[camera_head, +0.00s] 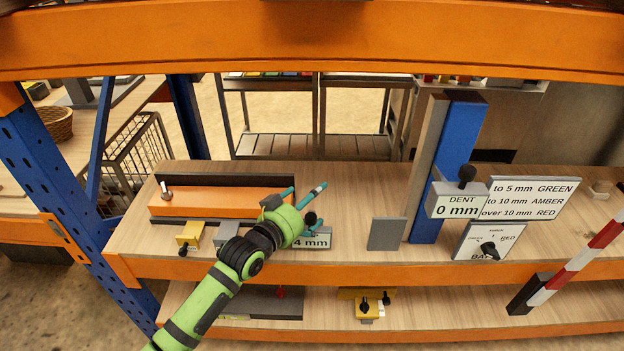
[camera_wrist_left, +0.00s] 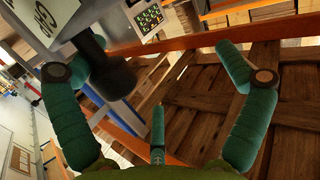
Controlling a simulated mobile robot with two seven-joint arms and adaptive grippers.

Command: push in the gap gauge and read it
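The gap gauge is a grey block with a pale label (camera_head: 318,243), partly hidden by my left gripper; the visible part of the label reads "4 mm". Its black knob (camera_head: 310,218) shows beside the fingers. In the left wrist view the label (camera_wrist_left: 52,18) appears turned, and the black knob (camera_wrist_left: 108,75) sits just inside the left-hand finger. I cannot tell if they touch. My left gripper (camera_head: 304,207) is open, its teal fingers spread, also in the left wrist view (camera_wrist_left: 142,75). My right gripper is not in view.
An orange bar (camera_head: 215,204) lies left on the shelf (camera_head: 345,195). A yellow block (camera_head: 188,236) and a grey plate (camera_head: 386,234) stand near the front edge. Right are a dent gauge (camera_head: 458,208) reading 0 mm, a colour chart (camera_head: 530,198) and a pointer board (camera_head: 478,238). An orange beam (camera_head: 330,40) crosses above.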

